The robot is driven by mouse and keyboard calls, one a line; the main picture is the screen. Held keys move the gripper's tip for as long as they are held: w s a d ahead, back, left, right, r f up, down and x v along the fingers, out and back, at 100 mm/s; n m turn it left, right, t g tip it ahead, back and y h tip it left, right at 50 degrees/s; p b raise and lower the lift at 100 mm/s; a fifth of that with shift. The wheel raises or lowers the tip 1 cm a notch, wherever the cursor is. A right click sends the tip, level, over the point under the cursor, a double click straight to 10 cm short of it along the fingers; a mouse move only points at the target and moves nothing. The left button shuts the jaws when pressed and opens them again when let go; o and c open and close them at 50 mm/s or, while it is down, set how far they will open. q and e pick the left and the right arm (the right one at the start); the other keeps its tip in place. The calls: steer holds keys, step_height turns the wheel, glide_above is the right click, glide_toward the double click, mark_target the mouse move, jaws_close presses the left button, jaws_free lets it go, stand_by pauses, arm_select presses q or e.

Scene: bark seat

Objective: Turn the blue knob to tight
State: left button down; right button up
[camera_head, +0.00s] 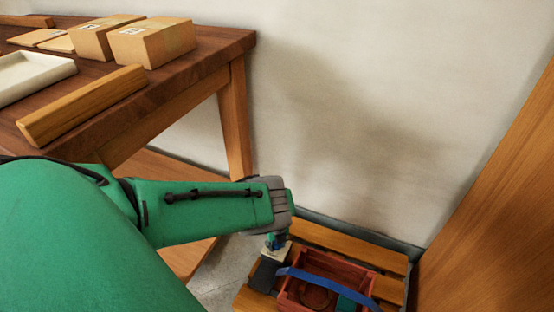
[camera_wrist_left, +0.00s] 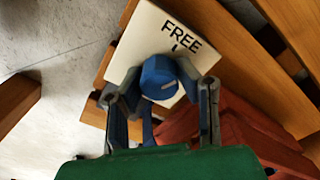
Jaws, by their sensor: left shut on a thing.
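The blue knob (camera_wrist_left: 158,76) stands on a pale plate (camera_wrist_left: 145,40) in the left wrist view. The plate carries the printed word FREE, with part of another letter below it; the rest of its lettering is hidden. A light mark shows on the knob's top. My left gripper (camera_wrist_left: 168,90) is shut on the knob, with one grey finger on each side of it. In the head view my left gripper (camera_head: 277,240) points down at the pale plate (camera_head: 279,254) on the slatted wooden seat. My right gripper is in neither view.
A red crate (camera_head: 362,277) with a blue handle (camera_head: 335,283) stands close beside the plate on the slatted seat (camera_head: 345,240). A wooden panel (camera_head: 500,220) rises at the right. A table (camera_head: 205,62) with boxes (camera_head: 150,43) and a white tray (camera_head: 30,72) is at the left.

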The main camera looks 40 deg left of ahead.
arm_select(q)
steer(key=m+b, duration=0.1)
steer(key=m, duration=0.2)
steer(key=shift+w+m, duration=0.1)
steer(key=shift+m, duration=0.3)
steer(key=m, duration=0.3)
steer(key=shift+a+m, duration=0.1)
steer(key=shift+m, duration=0.2)
steer(key=m, duration=0.3)
steer(key=shift+r+m, duration=0.1)
steer(key=shift+m, duration=0.2)
steer(key=m, duration=0.4)
steer(key=shift+a+m, duration=0.1)
steer(key=shift+m, duration=0.2)
steer(key=m, duration=0.3)
steer(key=shift+m, duration=0.3)
steer(key=m+p, duration=0.1)
steer(key=m, duration=0.2)
steer(key=shift+a+m, duration=0.1)
steer(key=shift+m, duration=0.2)
steer(key=m+p, duration=0.1)
steer(key=m, duration=0.3)
steer(key=shift+w+m+p, duration=0.1)
steer(key=shift+m+p, duration=0.2)
steer(key=shift+m, duration=1.5)
steer(key=shift+w+a, duration=0.1)
